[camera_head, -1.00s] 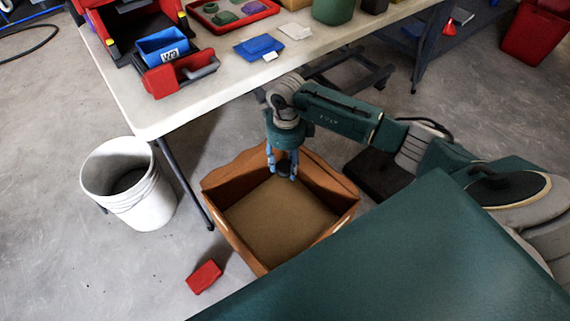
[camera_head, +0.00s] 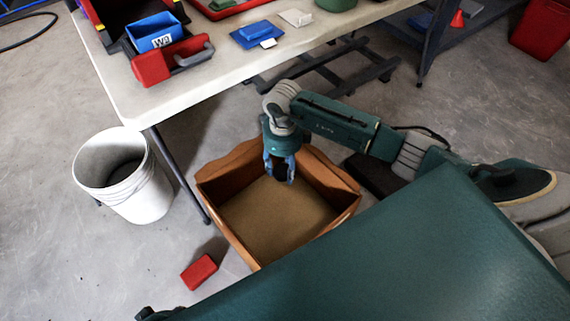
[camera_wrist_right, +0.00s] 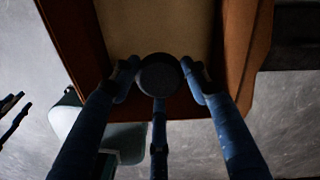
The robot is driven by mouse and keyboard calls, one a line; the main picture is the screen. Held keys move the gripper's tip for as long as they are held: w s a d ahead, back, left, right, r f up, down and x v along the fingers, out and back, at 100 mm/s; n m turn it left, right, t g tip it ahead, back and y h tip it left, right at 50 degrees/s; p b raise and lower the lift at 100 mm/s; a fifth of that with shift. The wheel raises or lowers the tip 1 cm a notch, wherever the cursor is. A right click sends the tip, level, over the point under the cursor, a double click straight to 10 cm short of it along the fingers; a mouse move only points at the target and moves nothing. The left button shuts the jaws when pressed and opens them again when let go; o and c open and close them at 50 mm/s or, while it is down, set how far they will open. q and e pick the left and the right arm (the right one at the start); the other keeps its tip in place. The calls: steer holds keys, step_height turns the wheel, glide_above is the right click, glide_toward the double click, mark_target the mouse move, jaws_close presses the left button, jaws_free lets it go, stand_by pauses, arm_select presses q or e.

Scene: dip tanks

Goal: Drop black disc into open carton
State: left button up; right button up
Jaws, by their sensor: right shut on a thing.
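The black disc (camera_wrist_right: 158,75) is between the blue fingers of my right gripper (camera_wrist_right: 160,80), which is shut on it. In the head view my right gripper (camera_head: 279,175) points down over the far part of the open carton (camera_head: 232,232), with the dark disc (camera_head: 280,171) between its fingertips. The carton is a brown box on the floor, and its tan inside bottom looks bare. In the right wrist view the disc shows against the carton's wall and inside bottom (camera_wrist_right: 158,28). Dark fingers, seemingly of my left gripper (camera_wrist_right: 14,117), show cut off at the left edge there.
A white bucket (camera_head: 135,200) stands left of the carton, and a red block (camera_head: 199,271) lies on the floor in front of it. The white table (camera_head: 135,100) stands behind, bearing a blue bin (camera_head: 155,35) and other items. A table leg (camera_head: 180,175) is close to the carton's left side.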

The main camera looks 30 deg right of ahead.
mark_target(283, 169)
arm_select(q)
steer(key=shift+w+d+r, duration=0.1)
steer(key=shift+w+r, duration=0.1)
steer(key=shift+r, duration=0.2)
arm_select(e)
steer(key=shift+f, duration=0.15)
steer(key=o, duration=1.2)
steer(key=shift+o, duration=0.2)
step_height(283, 169, up, 12)
steer(key=shift+w+d, duration=0.1)
steer(key=shift+d, duration=0.05)
